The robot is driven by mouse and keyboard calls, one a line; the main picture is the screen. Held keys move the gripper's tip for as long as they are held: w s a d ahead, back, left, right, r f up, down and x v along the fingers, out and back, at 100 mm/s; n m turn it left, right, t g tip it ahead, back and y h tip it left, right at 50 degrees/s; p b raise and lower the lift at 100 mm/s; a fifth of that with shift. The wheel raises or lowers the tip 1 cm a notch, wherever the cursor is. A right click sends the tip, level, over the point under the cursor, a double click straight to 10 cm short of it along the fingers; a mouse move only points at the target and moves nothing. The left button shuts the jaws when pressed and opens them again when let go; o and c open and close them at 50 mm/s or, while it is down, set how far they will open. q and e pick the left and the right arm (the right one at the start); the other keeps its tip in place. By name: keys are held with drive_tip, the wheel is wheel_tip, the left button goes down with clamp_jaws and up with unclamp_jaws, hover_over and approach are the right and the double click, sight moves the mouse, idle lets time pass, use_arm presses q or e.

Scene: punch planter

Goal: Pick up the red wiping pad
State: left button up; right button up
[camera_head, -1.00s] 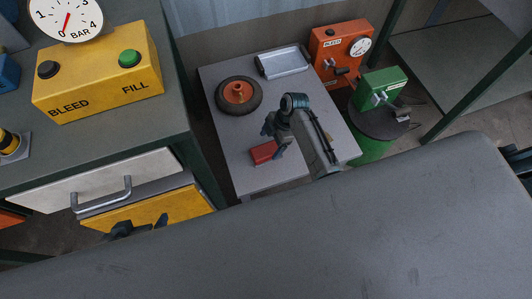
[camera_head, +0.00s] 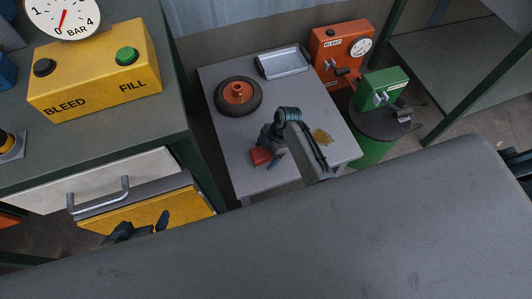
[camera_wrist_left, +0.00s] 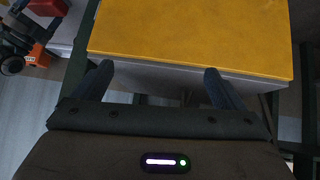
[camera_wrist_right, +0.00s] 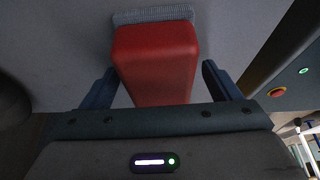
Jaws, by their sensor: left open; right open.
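The red wiping pad (camera_head: 260,156) lies on the small grey table, near its front edge in the head view. In the right wrist view the red pad (camera_wrist_right: 157,65) sits between the two fingers, with a grey ribbed strip along its far edge. My right gripper (camera_head: 268,148) is open around the pad, one finger on each side, with gaps still showing. My left gripper (camera_head: 142,227) is open and empty in front of the yellow drawer; in the left wrist view the drawer front fills the space ahead of its fingers.

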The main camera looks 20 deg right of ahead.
sight(264, 151)
use_arm(q)
drive_tip(key=shift+r, duration=0.1)
use_arm(e)
drive_tip(key=shift+f, duration=0.15)
drive_tip(key=shift+c, duration=0.2)
drive_tip(key=c, duration=1.1)
drive_tip(key=shift+o, duration=0.2)
drive_tip(key=shift+r, duration=0.2)
wheel_tip(264, 151, up, 4)
drive_tip(key=shift+f+p, duration=0.25)
drive_tip(key=shift+p, duration=0.3)
use_arm(q)
drive_tip(key=s+a+r+g+y+p, duration=0.1)
drive_tip(key=s+a+r+g+p, duration=0.1)
drive_tip(key=g, duration=0.1)
drive_tip(key=shift+a+r+m+y, duration=0.1)
drive_tip(key=shift+a+m+y, duration=0.05)
drive_tip(key=shift+m+y, duration=0.15)
use_arm(e)
drive_tip(key=s+r, duration=0.1)
drive_tip(key=s, duration=1.5)
drive_tip(key=shift+a+r, duration=0.15)
drive_tip(key=shift+r, duration=0.15)
